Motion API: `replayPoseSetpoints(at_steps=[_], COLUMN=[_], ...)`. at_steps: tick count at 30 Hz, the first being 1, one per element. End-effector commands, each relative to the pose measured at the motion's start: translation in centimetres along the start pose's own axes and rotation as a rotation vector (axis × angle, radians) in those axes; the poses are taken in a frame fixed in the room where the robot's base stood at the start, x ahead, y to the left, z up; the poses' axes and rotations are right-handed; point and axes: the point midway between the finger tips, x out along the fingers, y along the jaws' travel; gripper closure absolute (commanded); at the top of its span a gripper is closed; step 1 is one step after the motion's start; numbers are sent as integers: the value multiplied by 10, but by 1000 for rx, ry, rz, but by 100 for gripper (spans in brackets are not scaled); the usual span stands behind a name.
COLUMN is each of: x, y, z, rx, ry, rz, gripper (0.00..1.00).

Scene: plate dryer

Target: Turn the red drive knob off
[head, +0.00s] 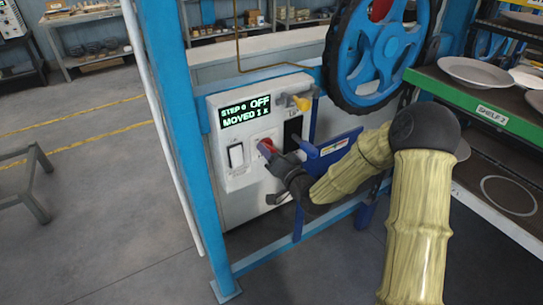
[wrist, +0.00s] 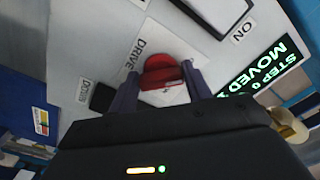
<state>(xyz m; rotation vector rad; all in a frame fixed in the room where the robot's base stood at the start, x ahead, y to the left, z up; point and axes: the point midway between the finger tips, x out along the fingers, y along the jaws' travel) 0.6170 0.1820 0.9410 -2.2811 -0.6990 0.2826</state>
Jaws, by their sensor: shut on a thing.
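The red drive knob (head: 267,147) sits on the white control panel (head: 244,197), right of a white rocker switch. In the wrist view the red knob (wrist: 164,74) lies between the two fingers, below the "DRIVE" label. My gripper (head: 272,155) reaches the panel from the right and is shut on the knob; it also shows in the wrist view (wrist: 163,84). The green-lit display (head: 245,110) above the knob reads "STEP 0 OFF" and "MOVED 1 x". The knob's pointer direction is hard to make out.
A white rocker switch (head: 236,155) is left of the knob. A yellow knob (head: 302,103) and a dark slot (head: 293,131) are at the panel's upper right. A blue bracket (head: 328,150) stands close to my gripper. A blue wheel (head: 372,62) and a plate shelf (head: 478,105) are further right.

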Motion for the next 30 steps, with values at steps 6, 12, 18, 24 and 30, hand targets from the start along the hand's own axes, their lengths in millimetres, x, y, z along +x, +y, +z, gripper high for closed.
replayPoseSetpoints(at_steps=[6, 12, 18, 24, 30], x=[0, 0, 0, -2, -21], y=[0, 0, 0, 1, 2], z=[1, 1, 0, 0, 0], rx=[-6, -6, -4, -4, -4], ry=[-2, -3, -2, -1, -1], rz=[0, 0, 1, 1, 3], gripper=[74, 39, 29, 29, 29])
